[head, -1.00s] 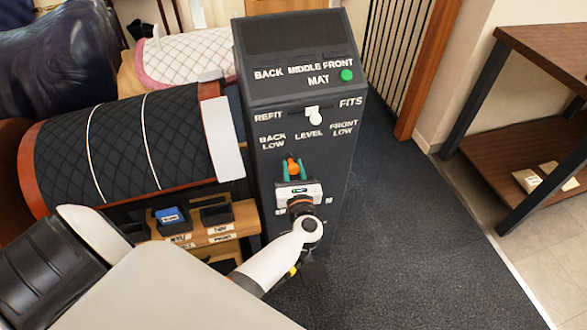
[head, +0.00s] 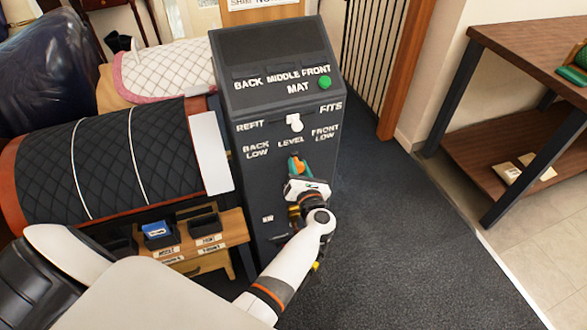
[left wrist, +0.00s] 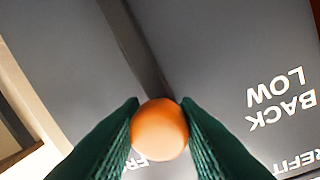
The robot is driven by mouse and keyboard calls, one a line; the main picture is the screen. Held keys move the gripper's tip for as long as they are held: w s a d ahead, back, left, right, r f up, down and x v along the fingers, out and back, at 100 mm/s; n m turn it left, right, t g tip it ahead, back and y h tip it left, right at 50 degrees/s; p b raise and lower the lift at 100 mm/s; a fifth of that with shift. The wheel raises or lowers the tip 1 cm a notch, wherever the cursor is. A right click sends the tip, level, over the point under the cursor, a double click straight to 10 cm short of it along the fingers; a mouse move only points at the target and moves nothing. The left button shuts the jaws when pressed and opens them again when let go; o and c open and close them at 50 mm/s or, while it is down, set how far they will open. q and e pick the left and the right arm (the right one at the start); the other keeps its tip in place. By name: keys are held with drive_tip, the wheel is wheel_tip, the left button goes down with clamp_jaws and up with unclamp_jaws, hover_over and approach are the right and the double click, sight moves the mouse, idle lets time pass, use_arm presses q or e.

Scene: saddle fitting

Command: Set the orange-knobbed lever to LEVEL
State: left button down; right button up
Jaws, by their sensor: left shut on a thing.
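The lever's orange knob (head: 295,163) is on the front of the dark grey console (head: 262,185). It stands about under the word LEVEL, between BACK LOW on the left and FRONT LOW on the right. My left gripper (head: 297,168) is shut on it, with a green finger on each side. In the left wrist view the round orange knob (left wrist: 159,130) sits between the fingertips. The lever's shaft is hidden behind the knob and fingers. My right gripper is not in view.
A white knob (head: 294,123) sits between REFIT and FITS above the lever. A green button (head: 325,83) is higher up. A quilted black saddle form (head: 105,160) and small labelled bins (head: 158,234) stand left of the console. Carpet at right is clear.

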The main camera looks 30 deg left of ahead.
use_arm(q)
drive_tip(key=shift+d+f, duration=0.1)
drive_tip(key=c, duration=1.1)
unclamp_jaws()
drive_tip(key=shift+c, duration=0.2)
drive_tip(key=shift+s, duration=0.1)
